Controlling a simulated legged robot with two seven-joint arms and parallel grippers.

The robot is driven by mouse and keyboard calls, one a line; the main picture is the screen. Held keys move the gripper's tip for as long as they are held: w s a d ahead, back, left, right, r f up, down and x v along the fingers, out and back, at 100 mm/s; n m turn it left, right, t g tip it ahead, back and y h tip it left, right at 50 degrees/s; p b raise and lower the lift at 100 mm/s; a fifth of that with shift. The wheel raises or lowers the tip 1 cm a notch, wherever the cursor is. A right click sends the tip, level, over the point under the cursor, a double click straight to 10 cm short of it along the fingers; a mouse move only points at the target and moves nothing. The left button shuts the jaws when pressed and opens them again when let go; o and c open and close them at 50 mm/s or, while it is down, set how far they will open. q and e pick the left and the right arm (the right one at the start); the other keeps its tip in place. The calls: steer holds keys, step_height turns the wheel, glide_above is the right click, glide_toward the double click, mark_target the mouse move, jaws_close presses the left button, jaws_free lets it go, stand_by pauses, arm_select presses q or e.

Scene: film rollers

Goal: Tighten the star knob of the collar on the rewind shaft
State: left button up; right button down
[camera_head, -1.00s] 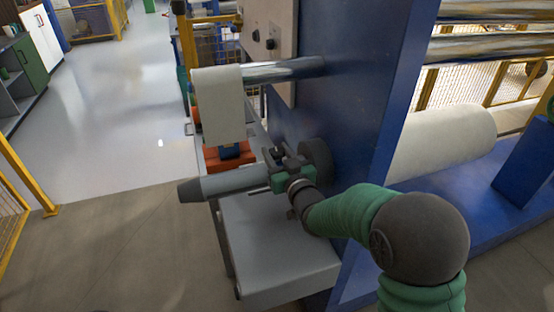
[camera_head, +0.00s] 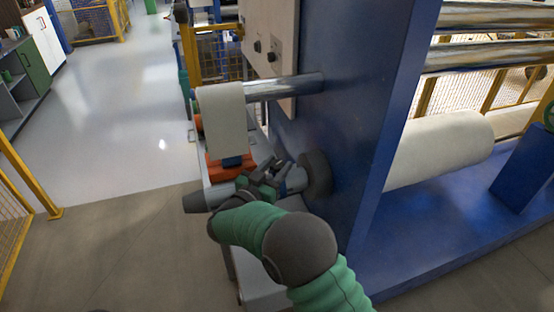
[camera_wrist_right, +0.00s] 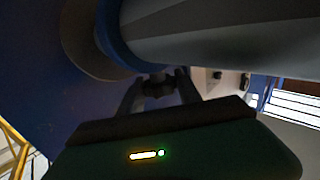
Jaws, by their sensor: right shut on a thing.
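The rewind shaft is a grey bar with a tapered free end (camera_head: 195,202); it sticks out to the left from a dark round flange (camera_head: 317,175) on the blue machine wall. A blue ring, the collar (camera_head: 296,178), sits around it near the flange. In the right wrist view the shaft (camera_wrist_right: 220,30) and the collar (camera_wrist_right: 110,38) run across the top. The star knob (camera_wrist_right: 157,88) shows as a small dark piece between the fingers. My right gripper (camera_head: 266,170) is shut on it; its fingers (camera_wrist_right: 158,84) sit on either side. My left gripper is out of view.
The blue machine wall (camera_head: 350,120) rises close on the right. The grey floor (camera_head: 110,120) at left is open.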

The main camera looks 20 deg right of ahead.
steer(key=shift+r+m+g+h+p, duration=0.25)
steer(key=shift+m+g+h+p, duration=0.2)
steer(key=shift+m+g+h, duration=0.4)
steer(key=shift+g, duration=0.25)
steer(key=shift+w, duration=0.1)
steer(key=c, duration=0.8)
jaws_free()
steer(key=shift+f, duration=0.1)
steer(key=shift+f, duration=0.1)
